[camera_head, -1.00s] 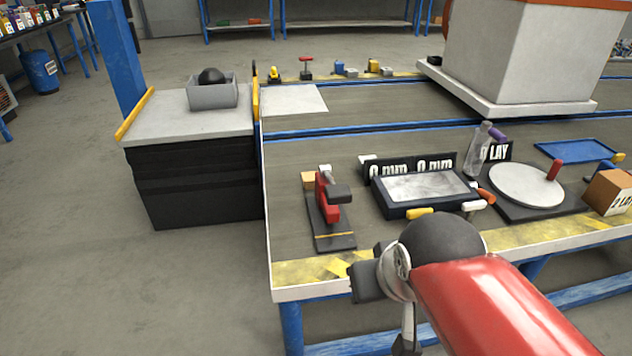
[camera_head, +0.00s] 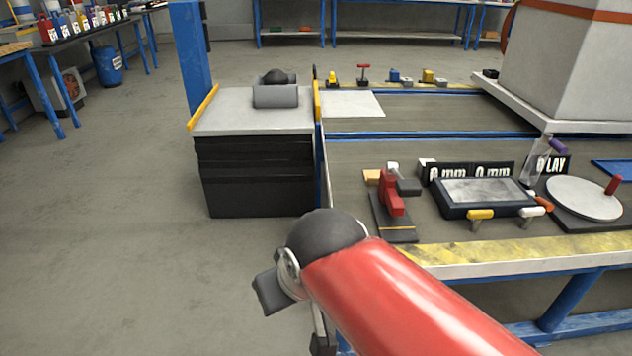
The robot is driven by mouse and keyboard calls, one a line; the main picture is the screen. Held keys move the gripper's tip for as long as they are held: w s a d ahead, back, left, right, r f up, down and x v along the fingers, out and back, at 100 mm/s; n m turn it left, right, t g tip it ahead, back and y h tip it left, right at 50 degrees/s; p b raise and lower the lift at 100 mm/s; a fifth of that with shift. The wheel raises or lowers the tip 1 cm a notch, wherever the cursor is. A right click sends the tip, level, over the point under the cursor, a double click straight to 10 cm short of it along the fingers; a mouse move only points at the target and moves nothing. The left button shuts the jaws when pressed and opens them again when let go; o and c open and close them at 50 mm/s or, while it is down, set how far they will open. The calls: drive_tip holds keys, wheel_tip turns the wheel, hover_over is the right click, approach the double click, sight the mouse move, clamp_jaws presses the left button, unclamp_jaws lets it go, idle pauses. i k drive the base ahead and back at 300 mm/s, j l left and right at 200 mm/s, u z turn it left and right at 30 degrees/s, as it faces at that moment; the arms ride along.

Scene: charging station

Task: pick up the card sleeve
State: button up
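I cannot pick out a card sleeve for certain in this view. My red arm link (camera_head: 400,295) with its black round joint (camera_head: 326,235) reaches in from the lower right, in front of the table's near left corner. The arm bends downward past that joint and leaves the frame at the bottom. My gripper's fingers do not show, so what they hold is hidden.
A dark cabinet with a light top (camera_head: 240,121) stands left of the work table (camera_head: 515,248); a grey bin (camera_head: 276,97) sits on it. A red clamp (camera_head: 390,193), a framed panel (camera_head: 452,209) and a round plate (camera_head: 570,199) lie on the table.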

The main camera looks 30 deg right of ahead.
sight(373, 176)
drive_tip(key=i+j+u, duration=0.35)
drive_tip(key=j, duration=0.2)
drive_tip(key=i+j+u, duration=0.35)
drive_tip(key=i+j+z, duration=0.1)
drive_tip(key=i+z, duration=0.3)
drive_tip(key=i+j+z, duration=0.2)
drive_tip(key=i+z, duration=0.25)
drive_tip(key=i+l+z, duration=0.15)
drive_tip(key=z, duration=0.3)
drive_tip(key=i+l+z, duration=0.1)
drive_tip(key=i+z, duration=0.15)
drive_tip(key=z, duration=0.15)
drive_tip(key=i+z, duration=0.25)
drive_tip(key=z, duration=0.2)
drive_tip(key=i+z, duration=0.2)
drive_tip(key=z, duration=0.25)
drive_tip(key=i+j+z, duration=0.2)
drive_tip(key=z, duration=0.25)
drive_tip(key=i+z, duration=0.45)
